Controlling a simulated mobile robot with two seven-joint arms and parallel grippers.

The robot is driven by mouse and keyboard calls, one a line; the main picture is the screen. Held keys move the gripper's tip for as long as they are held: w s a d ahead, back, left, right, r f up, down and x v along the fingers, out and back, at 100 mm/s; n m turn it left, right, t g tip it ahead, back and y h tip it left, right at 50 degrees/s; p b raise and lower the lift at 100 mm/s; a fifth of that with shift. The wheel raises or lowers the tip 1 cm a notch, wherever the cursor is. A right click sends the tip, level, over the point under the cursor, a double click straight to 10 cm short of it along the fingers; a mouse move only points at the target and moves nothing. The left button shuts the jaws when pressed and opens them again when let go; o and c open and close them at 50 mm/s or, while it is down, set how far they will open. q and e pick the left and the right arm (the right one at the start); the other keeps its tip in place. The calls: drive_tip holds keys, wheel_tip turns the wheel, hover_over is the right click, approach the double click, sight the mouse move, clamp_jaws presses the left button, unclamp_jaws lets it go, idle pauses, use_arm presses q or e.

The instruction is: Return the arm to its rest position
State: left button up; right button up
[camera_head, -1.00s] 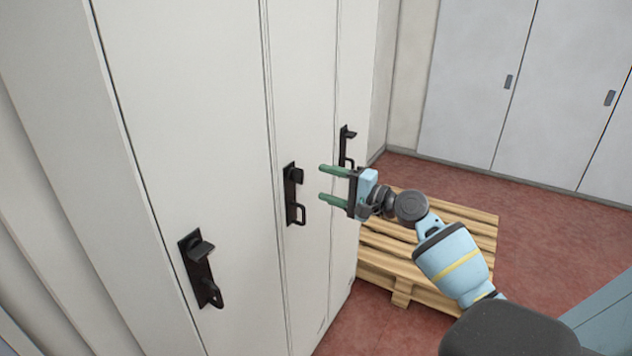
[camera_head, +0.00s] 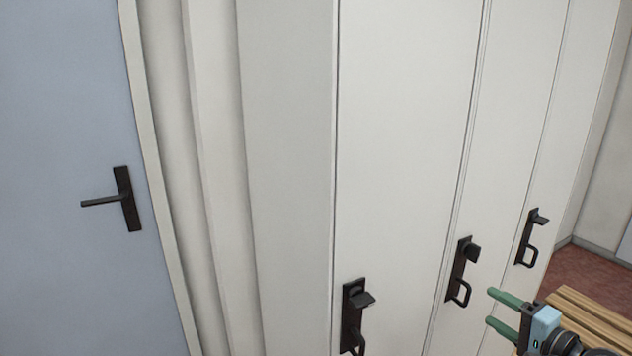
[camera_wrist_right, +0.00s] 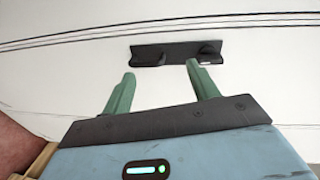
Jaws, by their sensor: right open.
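My right gripper (camera_head: 506,312) is at the lower right of the head view, with its two green fingers apart and nothing between them. It points at the white locker doors and stands clear of the black handle (camera_head: 460,270) on the middle door. In the right wrist view the open fingers (camera_wrist_right: 160,85) point toward a black handle plate (camera_wrist_right: 176,53) on a white door, with a gap before it. Most of my right arm is outside the head view. My left gripper is not in view.
Another black handle (camera_head: 354,318) is on the nearer locker door, and one (camera_head: 530,238) on the farther door. A blue-grey door (camera_head: 60,90) with a lever handle (camera_head: 126,199) is at the left.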

drive_tip(key=s+a+f+n+g+h, duration=0.1)
drive_tip(key=s+a+f+n, duration=0.2)
drive_tip(key=f, duration=0.4)
drive_tip(key=s+a+f+n+g+h, duration=0.1)
drive_tip(key=s+a+f+g, duration=0.15)
drive_tip(key=s+f, duration=0.4)
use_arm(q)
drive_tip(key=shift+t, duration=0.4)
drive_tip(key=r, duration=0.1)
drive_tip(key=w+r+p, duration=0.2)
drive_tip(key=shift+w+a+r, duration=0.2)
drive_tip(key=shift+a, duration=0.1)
use_arm(e)
drive_tip(key=s+a+f+n+g, duration=0.1)
drive_tip(key=s+a+f+n, duration=0.2)
drive_tip(key=s, duration=0.6)
drive_tip(key=s+a+f+n+g+h, duration=0.1)
drive_tip(key=s+a+f+n, duration=0.3)
drive_tip(key=s, duration=0.6)
drive_tip(key=s+a+f+n+g, duration=0.1)
drive_tip(key=s+a+f+n, duration=0.2)
drive_tip(key=s+a+f, duration=0.3)
drive_tip(key=s+a, duration=0.2)
drive_tip(key=s, duration=0.1)
drive_tip(key=shift+s+a+f+h, duration=0.25)
drive_tip(key=shift+a+f+h, duration=0.05)
drive_tip(key=shift+f+h, duration=0.1)
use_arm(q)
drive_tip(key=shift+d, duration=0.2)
